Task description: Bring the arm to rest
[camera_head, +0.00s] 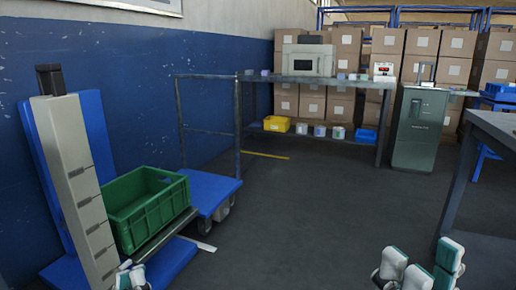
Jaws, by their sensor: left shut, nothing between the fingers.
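My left gripper (131,277) shows at the bottom edge on the left, in front of the green crate. Its white and teal fingertips are close together, shut with nothing between them. My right gripper (421,270) shows at the bottom edge on the right, over the floor beside the grey table. Most of both arms is out of view.
A green crate (150,212) sits by a grey column (75,185) with a blue base. A blue cart (212,190) stands behind it. A bench (330,82) and a dark green cabinet (420,130) stand further back. A grey table (494,123) is at right. The middle floor is clear.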

